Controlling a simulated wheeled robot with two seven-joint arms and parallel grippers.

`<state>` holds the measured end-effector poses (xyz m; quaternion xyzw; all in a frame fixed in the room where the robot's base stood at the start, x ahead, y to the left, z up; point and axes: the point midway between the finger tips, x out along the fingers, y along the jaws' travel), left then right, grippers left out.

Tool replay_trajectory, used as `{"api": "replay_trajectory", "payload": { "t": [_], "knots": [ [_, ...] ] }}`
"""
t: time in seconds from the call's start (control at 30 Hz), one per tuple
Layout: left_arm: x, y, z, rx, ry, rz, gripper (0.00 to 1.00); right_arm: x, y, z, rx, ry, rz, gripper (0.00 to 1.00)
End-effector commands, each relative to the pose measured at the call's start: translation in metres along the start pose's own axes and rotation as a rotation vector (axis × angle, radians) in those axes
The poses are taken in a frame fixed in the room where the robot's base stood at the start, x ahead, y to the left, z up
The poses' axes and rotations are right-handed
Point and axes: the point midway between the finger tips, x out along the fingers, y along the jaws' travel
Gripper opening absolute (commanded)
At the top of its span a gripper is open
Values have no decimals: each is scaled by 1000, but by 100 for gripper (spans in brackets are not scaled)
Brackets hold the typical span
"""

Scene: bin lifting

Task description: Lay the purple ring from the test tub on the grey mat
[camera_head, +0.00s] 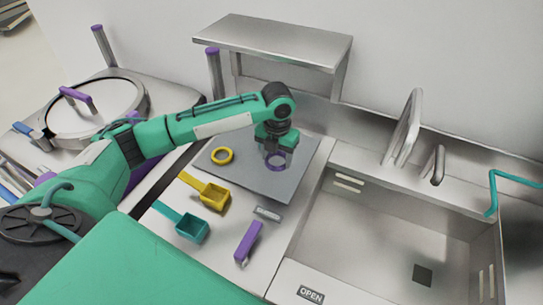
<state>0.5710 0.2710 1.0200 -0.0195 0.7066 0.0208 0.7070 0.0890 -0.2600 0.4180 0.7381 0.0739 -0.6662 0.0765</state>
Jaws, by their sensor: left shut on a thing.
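The purple ring (275,161) is between the fingers of my left gripper (275,157), which is shut on it. The gripper points down over the right part of the grey mat (263,184). I cannot tell whether the ring touches the mat or is held just above it. My right gripper is not in view. Nothing in view is clearly marked as the test tub.
A yellow ring (222,155) lies on the mat's left part. A yellow scoop (214,196), a teal scoop (191,229) and a purple-handled tool (249,243) lie in front. A metal sink (390,235) is at the right; a raised shelf (273,42) stands behind.

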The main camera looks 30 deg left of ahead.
Motion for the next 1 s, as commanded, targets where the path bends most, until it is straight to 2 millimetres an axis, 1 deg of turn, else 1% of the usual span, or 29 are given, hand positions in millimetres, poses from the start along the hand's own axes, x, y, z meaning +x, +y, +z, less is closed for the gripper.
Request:
{"api": "replay_trajectory", "payload": {
  "t": [0.03,0.1,0.2,0.27,0.37,0.5,0.6,0.93,0.97,1.0],
  "knots": [
    [8,0,-1,0,5,1,35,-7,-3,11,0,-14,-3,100],
    [21,0,-1,0,5,1,35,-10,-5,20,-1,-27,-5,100],
    [34,-1,-1,0,3,0,35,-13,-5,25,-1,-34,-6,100],
    [38,0,0,0,1,0,35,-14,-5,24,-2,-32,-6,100],
    [46,0,0,0,1,1,35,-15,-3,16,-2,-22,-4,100],
    [65,0,-1,1,4,1,35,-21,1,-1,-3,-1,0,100],
    [76,0,-1,0,2,1,35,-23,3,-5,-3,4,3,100],
    [80,0,0,1,0,0,35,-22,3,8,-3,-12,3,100],
    [80,0,0,1,0,0,60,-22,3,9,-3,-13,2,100],
    [80,0,0,1,0,0,68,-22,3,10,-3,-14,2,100]
  ]
}}
